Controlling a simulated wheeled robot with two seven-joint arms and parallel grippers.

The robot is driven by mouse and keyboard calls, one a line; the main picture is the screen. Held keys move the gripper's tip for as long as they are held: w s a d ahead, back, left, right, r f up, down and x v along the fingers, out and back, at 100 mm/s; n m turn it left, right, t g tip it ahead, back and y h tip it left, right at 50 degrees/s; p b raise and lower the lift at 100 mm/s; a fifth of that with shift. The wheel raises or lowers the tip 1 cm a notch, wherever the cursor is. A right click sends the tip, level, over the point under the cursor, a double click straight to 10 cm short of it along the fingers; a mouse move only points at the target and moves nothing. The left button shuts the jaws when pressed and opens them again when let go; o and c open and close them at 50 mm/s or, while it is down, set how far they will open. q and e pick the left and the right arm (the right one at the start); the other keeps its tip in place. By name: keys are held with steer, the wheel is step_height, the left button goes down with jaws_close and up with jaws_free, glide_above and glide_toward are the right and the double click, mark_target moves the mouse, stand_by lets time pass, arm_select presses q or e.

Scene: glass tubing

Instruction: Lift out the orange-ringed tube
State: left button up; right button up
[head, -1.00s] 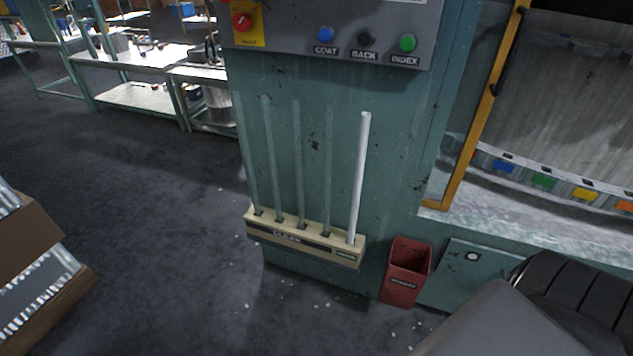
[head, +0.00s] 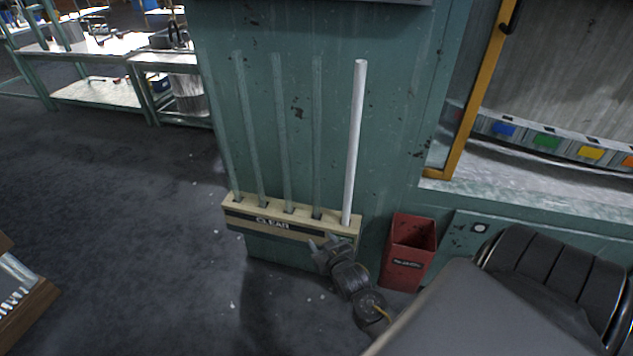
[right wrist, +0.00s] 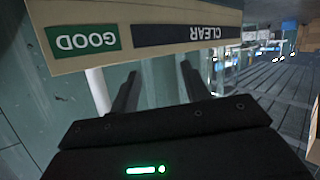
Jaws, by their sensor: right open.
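No orange ring shows on any tube in view. A cream rack (head: 282,229) marked CLEAR holds several thin clear tubes (head: 283,130) and one thicker white tube (head: 354,140) at its right end, all upright. My right gripper (head: 321,241) is open and empty just in front of the rack's right part, low by its front face. In the right wrist view its fingers (right wrist: 157,80) point at the green panel below the rack (right wrist: 140,45), whose GOOD and CLEAR labels appear upside down. A white tube-like piece (right wrist: 98,90) shows beside one finger. My left gripper is out of view.
A red bin (head: 408,252) stands right of the rack. Further right, a machine behind a yellow frame (head: 477,90) carries blue, green and yellow tags (head: 592,152), with an orange one (head: 628,161) at the edge. Open floor (head: 110,220) lies to the left.

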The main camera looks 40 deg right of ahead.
mark_target(318, 183)
steer(key=d+r+m+t+h+b, duration=0.2)
steer(key=d+r+t+h, duration=0.1)
steer(key=r, duration=1.1)
steer(key=x, duration=0.6)
steer(key=shift+a+f+b, duration=0.1)
steer(key=shift+f+b, duration=0.2)
steer(key=shift+b, duration=0.1)
steer(key=shift+w+r, duration=0.1)
steer(key=shift+w, duration=0.3)
steer(key=x, duration=0.3)
steer(key=shift+w+b, duration=0.3)
steer(key=shift+w, duration=0.4)
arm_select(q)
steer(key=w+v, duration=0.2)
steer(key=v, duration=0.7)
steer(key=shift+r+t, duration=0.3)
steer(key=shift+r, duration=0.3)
arm_select(e)
steer(key=shift+w, duration=0.1)
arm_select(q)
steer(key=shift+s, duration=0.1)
